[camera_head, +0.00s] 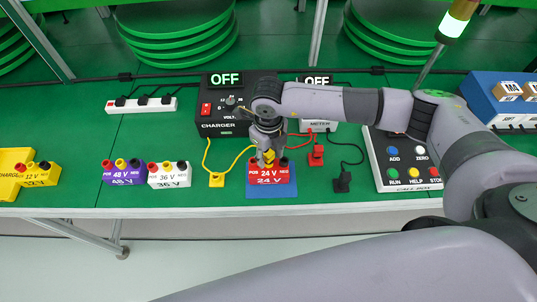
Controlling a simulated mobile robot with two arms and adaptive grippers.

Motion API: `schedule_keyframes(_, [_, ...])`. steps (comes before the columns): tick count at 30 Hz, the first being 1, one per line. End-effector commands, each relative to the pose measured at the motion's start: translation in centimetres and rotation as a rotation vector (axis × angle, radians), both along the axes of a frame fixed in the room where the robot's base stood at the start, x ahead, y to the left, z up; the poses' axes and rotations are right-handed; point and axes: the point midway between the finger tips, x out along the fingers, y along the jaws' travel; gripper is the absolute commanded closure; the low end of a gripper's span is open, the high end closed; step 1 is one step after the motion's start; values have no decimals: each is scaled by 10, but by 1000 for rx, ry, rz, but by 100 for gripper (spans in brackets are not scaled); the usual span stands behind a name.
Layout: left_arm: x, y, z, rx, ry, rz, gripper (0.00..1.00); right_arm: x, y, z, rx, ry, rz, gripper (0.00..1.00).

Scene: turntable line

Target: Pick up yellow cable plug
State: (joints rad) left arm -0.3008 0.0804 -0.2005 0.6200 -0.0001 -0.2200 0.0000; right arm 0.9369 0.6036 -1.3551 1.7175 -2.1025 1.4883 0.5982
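A yellow cable plug (216,180) lies on the green table in front of the charger (225,114), with yellow cable running up from it. A yellow cable stretch also runs right, toward my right gripper. My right gripper (268,158) points down over the red 24 V block (268,175), which stands on a blue mat (270,192). Yellow shows at the fingertips; I cannot tell whether it is a plug or the block's middle terminal. The fingers are small and partly overlapped, so their opening is unclear. My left gripper is out of view.
The 36 V block (170,178), 48 V block (124,174) and 12 V block (38,174) stand to the left. A red plug (316,156) and black plug (342,182) lie to the right, before the meter (317,125). A button panel (408,172) is farther right.

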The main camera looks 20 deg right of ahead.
Motion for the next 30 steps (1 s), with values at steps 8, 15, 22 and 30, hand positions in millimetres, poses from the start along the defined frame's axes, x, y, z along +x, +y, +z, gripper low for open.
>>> schedule_keyframes(8, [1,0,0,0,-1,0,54,0,0,0,0,0,0,82])
schedule_keyframes(15, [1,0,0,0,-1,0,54,0,0,0,0,0,0,98])
schedule_keyframes(22, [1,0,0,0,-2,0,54,0,0,1,0,-1,0,100])
schedule_keyframes(30, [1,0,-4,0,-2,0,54,1,0,17,1,-3,1,100])
